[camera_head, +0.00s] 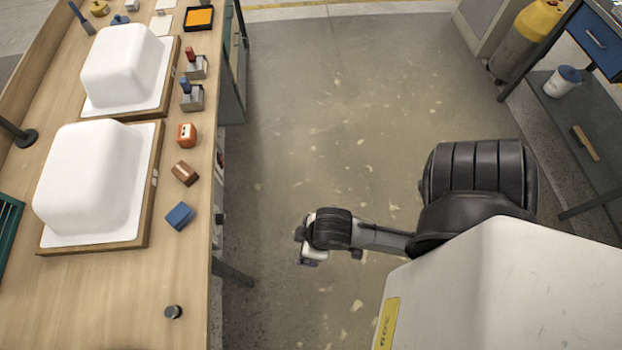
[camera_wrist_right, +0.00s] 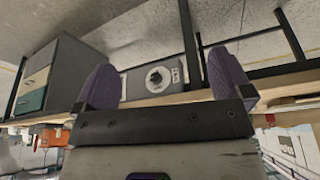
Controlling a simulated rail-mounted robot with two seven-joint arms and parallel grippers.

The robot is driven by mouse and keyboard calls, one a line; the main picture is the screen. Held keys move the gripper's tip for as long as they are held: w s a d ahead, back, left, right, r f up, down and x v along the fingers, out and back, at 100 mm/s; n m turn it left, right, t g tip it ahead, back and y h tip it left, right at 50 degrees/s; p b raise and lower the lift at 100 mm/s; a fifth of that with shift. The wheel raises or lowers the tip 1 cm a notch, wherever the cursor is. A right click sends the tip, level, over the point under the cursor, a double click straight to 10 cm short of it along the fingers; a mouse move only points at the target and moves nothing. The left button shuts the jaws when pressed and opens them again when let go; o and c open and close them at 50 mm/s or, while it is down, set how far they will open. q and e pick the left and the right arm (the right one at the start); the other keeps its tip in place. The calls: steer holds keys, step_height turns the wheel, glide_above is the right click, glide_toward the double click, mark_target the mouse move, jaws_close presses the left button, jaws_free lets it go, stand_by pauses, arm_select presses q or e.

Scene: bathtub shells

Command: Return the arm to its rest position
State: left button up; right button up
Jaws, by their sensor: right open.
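My right arm comes in from the right in the head view and reaches over the grey floor, to the right of the wooden bench. My left gripper is not in view. Two white bathtub shells, a near one (camera_head: 88,180) and a far one (camera_head: 123,68), sit upside down on wood-edged boards on the bench.
The wooden bench (camera_head: 120,300) fills the left side. An orange block (camera_head: 187,135), a brown block (camera_head: 185,173) and a blue block (camera_head: 180,216) lie along its right edge. The floor between is open.

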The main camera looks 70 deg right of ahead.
steer(key=shift+s+d+r, duration=0.1)
steer(key=shift+s+d, duration=0.3)
steer(key=shift+s, duration=0.15)
step_height(320, 180, up, 34)
steer(key=p, duration=3.4)
steer(key=shift+r, duration=0.1)
